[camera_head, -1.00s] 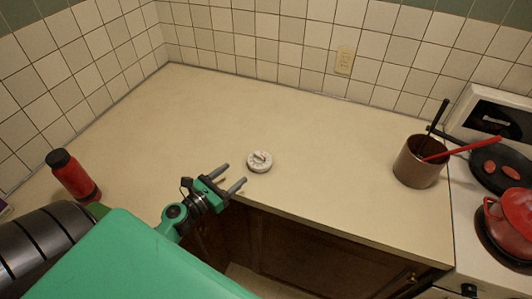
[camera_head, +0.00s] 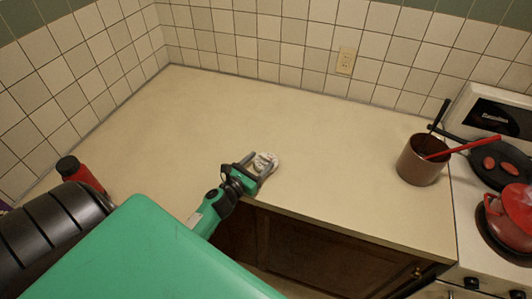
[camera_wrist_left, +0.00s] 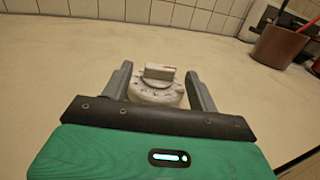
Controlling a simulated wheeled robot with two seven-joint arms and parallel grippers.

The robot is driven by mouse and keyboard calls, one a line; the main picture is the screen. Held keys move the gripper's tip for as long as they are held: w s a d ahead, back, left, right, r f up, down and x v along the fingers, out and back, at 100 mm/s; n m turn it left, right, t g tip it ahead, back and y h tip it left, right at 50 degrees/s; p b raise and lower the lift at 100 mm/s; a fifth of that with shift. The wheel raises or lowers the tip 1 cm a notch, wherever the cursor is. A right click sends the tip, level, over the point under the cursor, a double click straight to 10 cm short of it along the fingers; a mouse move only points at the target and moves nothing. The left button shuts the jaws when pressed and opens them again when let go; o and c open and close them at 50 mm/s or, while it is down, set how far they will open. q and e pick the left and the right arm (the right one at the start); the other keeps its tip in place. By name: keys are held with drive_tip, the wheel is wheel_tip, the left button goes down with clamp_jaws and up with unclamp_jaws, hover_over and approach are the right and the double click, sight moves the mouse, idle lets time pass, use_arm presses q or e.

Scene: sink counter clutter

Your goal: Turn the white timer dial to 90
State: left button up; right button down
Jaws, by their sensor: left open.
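The white timer dial (camera_head: 265,160) lies on the beige counter near its front edge. In the left wrist view the left gripper (camera_wrist_left: 158,90) shows a gap between each finger and the knob. Part of the dial's near side is hidden by the gripper. My right gripper is not in view.
A brown pot (camera_head: 420,162) with utensils stands at the counter's right end, beside the stove with a red pot (camera_head: 512,218) and a dark pan (camera_head: 497,162). A red bottle (camera_head: 82,174) stands at the left. The counter behind the dial is clear.

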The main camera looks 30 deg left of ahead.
sight(264, 158)
use_arm(q)
drive_tip(key=w, duration=0.3)
drive_tip(key=shift+w+d+p, duration=0.1)
drive_tip(key=shift+w+p, duration=0.05)
drive_tip(key=shift+p, duration=0.2)
drive_tip(key=shift+w, duration=0.35)
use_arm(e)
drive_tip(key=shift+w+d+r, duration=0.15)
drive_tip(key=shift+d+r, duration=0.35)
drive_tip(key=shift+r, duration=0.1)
use_arm(q)
drive_tip(key=c, duration=1)
